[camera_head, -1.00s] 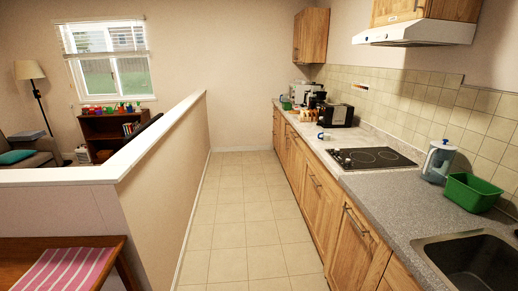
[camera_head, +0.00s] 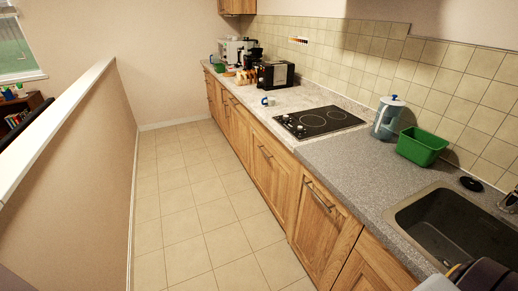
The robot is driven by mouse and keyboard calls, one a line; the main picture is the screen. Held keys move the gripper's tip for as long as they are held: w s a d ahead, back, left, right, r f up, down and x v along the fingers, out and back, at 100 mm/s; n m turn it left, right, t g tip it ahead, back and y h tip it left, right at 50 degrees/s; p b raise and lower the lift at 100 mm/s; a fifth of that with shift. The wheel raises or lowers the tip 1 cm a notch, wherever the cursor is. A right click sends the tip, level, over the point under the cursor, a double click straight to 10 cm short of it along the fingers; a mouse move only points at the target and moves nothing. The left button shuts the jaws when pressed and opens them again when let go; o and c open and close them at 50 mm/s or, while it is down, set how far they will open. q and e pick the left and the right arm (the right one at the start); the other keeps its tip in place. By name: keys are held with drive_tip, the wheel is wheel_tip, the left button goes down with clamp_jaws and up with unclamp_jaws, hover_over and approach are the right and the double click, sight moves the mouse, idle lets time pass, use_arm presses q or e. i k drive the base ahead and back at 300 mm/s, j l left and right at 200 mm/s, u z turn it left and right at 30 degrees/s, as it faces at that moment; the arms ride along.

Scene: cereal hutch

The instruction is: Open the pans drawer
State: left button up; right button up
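A row of wooden cabinet and drawer fronts runs under the counter on the right side of the aisle. The front below the hob (camera_head: 272,180) has a dark bar handle (camera_head: 265,153) near its top. The nearer front (camera_head: 318,232) has a similar bar handle (camera_head: 319,195). More fronts (camera_head: 225,115) continue toward the far end. All the fronts I see look closed. I cannot tell which one is the pans drawer, as no label shows.
The tiled aisle floor (camera_head: 190,200) is clear. A half wall (camera_head: 85,160) bounds it on the left.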

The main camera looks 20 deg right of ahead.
sight(273, 176)
drive_tip(key=i+z, duration=0.2)
drive_tip(key=i, duration=0.2)
drive_tip(key=i+j+z, duration=0.15)
drive_tip(key=i, duration=0.25)
drive_tip(key=i+j+z, duration=0.2)
drive_tip(key=i+z, duration=0.2)
drive_tip(key=i+j+z, duration=0.25)
drive_tip(key=z, duration=0.15)
drive_tip(key=i+j+z, duration=0.6)
drive_tip(key=j, duration=0.4)
drive_tip(key=i, duration=0.1)
